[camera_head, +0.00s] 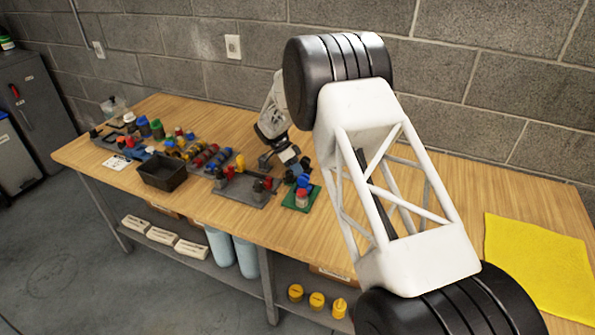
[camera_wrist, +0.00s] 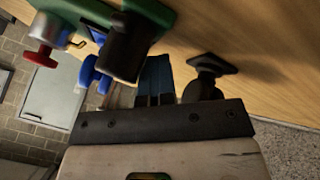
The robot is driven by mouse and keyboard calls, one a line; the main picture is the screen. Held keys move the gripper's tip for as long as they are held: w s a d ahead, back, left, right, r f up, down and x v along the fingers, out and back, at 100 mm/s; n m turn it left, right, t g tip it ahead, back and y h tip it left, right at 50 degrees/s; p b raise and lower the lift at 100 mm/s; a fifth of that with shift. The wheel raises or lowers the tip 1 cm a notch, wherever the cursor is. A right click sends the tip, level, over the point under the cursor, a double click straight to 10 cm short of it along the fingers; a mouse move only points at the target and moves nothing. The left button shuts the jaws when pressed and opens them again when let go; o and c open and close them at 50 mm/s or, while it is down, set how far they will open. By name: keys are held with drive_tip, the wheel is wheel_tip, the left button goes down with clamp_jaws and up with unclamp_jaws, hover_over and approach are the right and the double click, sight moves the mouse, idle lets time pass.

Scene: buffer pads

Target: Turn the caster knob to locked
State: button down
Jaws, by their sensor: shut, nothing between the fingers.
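My gripper (camera_head: 290,156) is low over the back middle of the bench, just behind a green-based fixture (camera_head: 288,204). In the wrist view its dark fingers (camera_wrist: 156,78) are together, with nothing seen between them. The fixture also shows in the wrist view (camera_wrist: 75,12), with a red knob (camera_wrist: 42,56), a silver cylinder, blue parts (camera_wrist: 92,72) and a black cylinder (camera_wrist: 135,45) close to the fingers. I cannot tell whether they touch. A black stemmed piece with a flat foot (camera_wrist: 208,70) is beside the fingers. I cannot tell which part is the caster knob.
A grey plate with red and black parts (camera_head: 238,194) lies left of the green fixture. Further left are a black bin (camera_head: 162,178) and several small coloured parts. A yellow cloth (camera_head: 540,260) lies at right. My arm covers much of the bench's middle.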

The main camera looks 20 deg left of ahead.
drive_tip(key=w+v, duration=0.1)
drive_tip(key=v, duration=0.8)
drive_tip(key=shift+w+r, duration=0.4)
drive_tip(key=shift+w, duration=0.05)
drive_tip(key=shift+d, duration=0.1)
drive_tip(key=c, duration=1.2)
unclamp_jaws()
drive_tip(key=shift+c, duration=0.2)
drive_tip(key=o, duration=0.4)
drive_tip(key=shift+s+n, duration=0.1)
drive_tip(key=shift+n, duration=0.8)
drive_tip(key=shift+o, duration=0.2)
drive_tip(key=s+n+t+y, duration=0.1)
drive_tip(key=s+n, duration=0.3)
drive_tip(key=n, duration=1.3)
drive_tip(key=s+d+n+t+y, duration=0.1)
drive_tip(key=s+n+t+y, duration=0.1)
drive_tip(key=n, duration=1.4)
drive_tip(key=shift+s+d+n+t+y, duration=0.2)
drive_tip(key=shift+s+n+t+y, duration=0.15)
drive_tip(key=shift+s, duration=0.5)
